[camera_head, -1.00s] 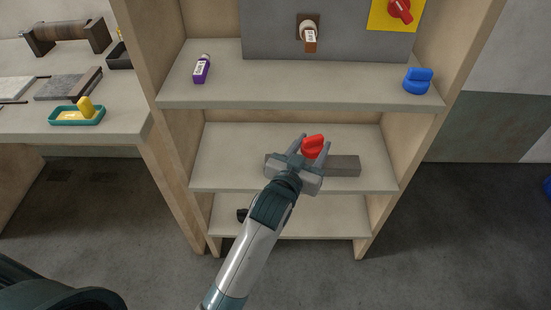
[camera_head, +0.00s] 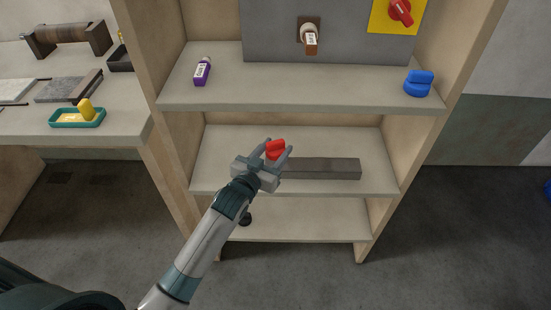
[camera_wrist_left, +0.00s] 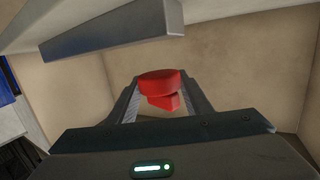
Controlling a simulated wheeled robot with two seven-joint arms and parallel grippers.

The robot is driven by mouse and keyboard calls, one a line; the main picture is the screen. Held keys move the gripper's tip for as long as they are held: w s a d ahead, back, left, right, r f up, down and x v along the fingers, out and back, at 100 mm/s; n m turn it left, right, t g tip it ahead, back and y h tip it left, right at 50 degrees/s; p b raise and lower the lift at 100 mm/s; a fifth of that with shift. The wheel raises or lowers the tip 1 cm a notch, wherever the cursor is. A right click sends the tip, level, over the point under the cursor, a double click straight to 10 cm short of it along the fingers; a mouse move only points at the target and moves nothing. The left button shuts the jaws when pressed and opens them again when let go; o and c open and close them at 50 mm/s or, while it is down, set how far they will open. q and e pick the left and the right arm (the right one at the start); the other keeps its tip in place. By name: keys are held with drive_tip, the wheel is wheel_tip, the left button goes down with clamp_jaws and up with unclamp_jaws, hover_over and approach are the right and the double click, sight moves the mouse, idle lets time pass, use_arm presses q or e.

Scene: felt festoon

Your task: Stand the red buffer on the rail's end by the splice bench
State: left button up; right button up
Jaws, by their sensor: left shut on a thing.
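The red buffer (camera_head: 275,147) is between the fingers of my left gripper (camera_head: 279,151), which is shut on it. It also shows between the fingers in the left wrist view (camera_wrist_left: 161,84). The grey rail (camera_head: 325,169) lies on the middle shelf; my gripper hides its left end in the head view. In the wrist view the rail (camera_wrist_left: 115,30) appears apart from the buffer, with a gap between them. The bench at the left (camera_head: 125,125), likely the splice bench, is beyond the shelf unit's left side panel. My right gripper is not in view.
The upper shelf (camera_head: 300,88) above carries a purple bottle (camera_head: 202,72) and a blue buffer-like piece (camera_head: 419,83). A black round thing (camera_head: 245,219) is on the lowest shelf. The middle shelf's right part is clear.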

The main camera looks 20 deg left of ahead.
sight(275, 159)
use_arm(q)
drive_tip(key=shift+f, duration=1.95)
drive_tip(key=shift+f, duration=0.15)
drive_tip(key=o, duration=1.1)
drive_tip(key=v, duration=1.2)
